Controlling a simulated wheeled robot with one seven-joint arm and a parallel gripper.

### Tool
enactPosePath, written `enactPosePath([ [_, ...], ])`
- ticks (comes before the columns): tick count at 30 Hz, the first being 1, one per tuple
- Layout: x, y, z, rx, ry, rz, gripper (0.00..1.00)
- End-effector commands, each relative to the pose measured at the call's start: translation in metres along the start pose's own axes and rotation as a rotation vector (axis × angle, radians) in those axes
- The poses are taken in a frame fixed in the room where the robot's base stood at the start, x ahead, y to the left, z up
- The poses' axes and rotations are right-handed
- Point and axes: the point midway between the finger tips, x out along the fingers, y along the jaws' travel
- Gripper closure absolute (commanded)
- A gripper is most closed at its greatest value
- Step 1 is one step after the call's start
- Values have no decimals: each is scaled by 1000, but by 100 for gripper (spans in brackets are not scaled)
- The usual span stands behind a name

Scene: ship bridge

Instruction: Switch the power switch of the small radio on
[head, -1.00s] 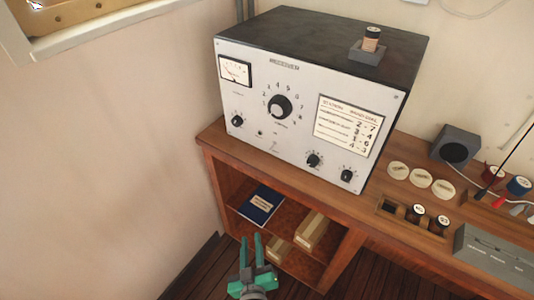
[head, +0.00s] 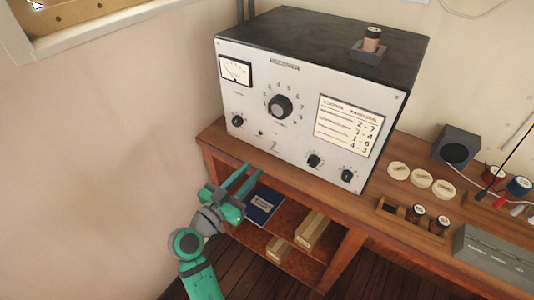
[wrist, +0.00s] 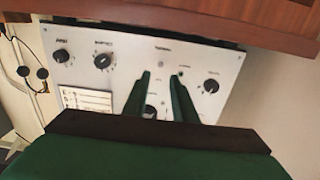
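A radio set (head: 300,105) with a white front panel and black top stands on the wooden bench. Its panel bears a meter (head: 235,70), a large dial (head: 280,106), several small knobs and a tiny lever (head: 274,145) low in the middle. The lever's position is too small to tell, and I see no readable power label. The panel also shows upside down in the wrist view (wrist: 85,80). My gripper (head: 253,171) is open and empty, in front of and below the panel's lower left. In the wrist view its two fingers (wrist: 161,74) overlap the panel's middle, hiding part of the dial.
A grey device (head: 495,262) lies at the bench's right front, by several spools and round discs (head: 421,179). A grey box (head: 456,146) stands behind. The shelf below holds a blue book (head: 262,206) and boxes (head: 312,230). Free floor lies in front; a wall is left.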

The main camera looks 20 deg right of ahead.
Motion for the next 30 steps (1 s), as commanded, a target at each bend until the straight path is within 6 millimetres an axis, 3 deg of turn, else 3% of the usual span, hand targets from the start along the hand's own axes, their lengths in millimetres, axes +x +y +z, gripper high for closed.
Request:
enactPosePath([
  [15,82,-1,0,-1,0,-3,75],
  [21,96,-2,0,-2,0,-5,75],
  [30,98,-2,0,-3,0,-5,75],
])
